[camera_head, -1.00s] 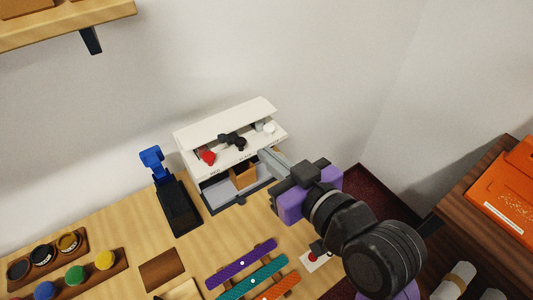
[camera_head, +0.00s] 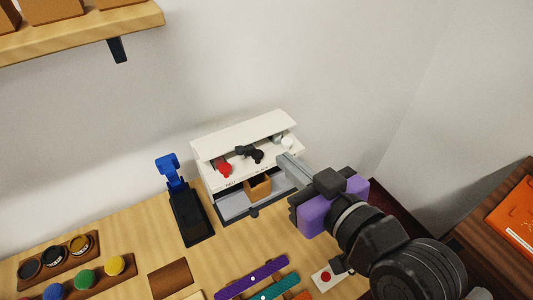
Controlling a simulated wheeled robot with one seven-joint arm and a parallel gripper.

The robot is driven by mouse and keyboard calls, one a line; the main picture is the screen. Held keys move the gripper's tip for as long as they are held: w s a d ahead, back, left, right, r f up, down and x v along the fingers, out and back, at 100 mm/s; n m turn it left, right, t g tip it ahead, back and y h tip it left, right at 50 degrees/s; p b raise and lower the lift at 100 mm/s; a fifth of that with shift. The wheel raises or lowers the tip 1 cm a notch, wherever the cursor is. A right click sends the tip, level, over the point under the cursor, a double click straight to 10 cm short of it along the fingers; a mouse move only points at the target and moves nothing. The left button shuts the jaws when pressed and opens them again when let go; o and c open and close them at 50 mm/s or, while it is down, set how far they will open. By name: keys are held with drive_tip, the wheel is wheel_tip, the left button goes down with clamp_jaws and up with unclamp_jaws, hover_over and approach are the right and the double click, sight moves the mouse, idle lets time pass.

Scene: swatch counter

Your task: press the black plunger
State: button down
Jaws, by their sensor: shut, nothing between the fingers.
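The white dispenser box (camera_head: 217,148) stands on the counter against the wall. On its upper face are a red plunger (camera_head: 224,170), a black plunger (camera_head: 256,156) in the middle and a white plunger (camera_head: 287,142) at the right. My gripper (camera_head: 284,160) is shut and empty. Its fingertips are in front of the box, to the right of the black plunger and apart from it in the picture. How far the tips are in depth from the plunger I cannot tell.
Under the plungers, an open tray (camera_head: 236,206) holds an orange-brown block (camera_head: 257,188). A black stand with a blue top (camera_head: 170,170) is at the left. Paint pots (camera_head: 85,278) and coloured strips (camera_head: 252,279) lie in front. A red button (camera_head: 326,276) sits at the right.

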drive_tip(key=shift+s+d, duration=0.1)
drive_tip(key=p, duration=0.2)
hover_over(257, 154)
drive_tip(key=s+d, duration=0.2)
wheel_tip(257, 154, down, 2)
drive_tip(key=shift+w+a+f, duration=0.1)
drive_tip(key=shift+a+f, duration=0.05)
drive_tip(key=shift+f, duration=1)
drive_tip(key=shift+a+f, duration=0.1)
drive_tip(key=shift+f, duration=1.05)
